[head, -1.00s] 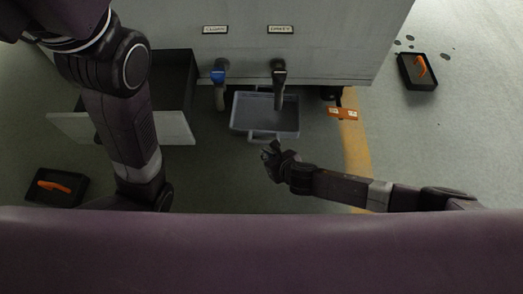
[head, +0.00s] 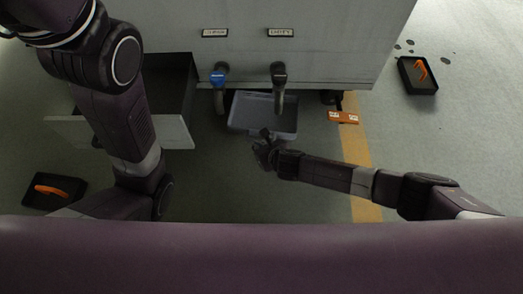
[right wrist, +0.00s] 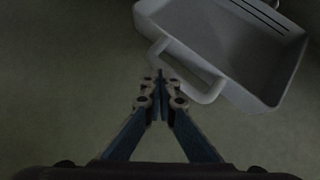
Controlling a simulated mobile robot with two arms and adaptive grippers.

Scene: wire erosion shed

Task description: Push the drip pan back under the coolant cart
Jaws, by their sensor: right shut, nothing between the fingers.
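The grey drip pan (head: 252,110) lies on the floor at the front of the grey coolant cart (head: 335,62), its back part below the cart's edge. It looks empty. My right gripper (head: 264,140) is at the pan's front side, shut and empty. In the right wrist view, the pan (right wrist: 215,35) is at upper right with its looped handle (right wrist: 205,95) toward me. The shut fingertips (right wrist: 160,78) are close to the left of the handle; I cannot tell whether they touch it. My left arm comes in at the left, but its gripper is out of view.
A blue-handled valve (head: 219,76) and a black valve (head: 278,76) stick out above the pan. An open drawer (head: 175,132) juts out to the left. An orange tag (head: 343,117) is on the right. Black trays with orange-handled items lie lower left (head: 50,190) and upper right (head: 419,77).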

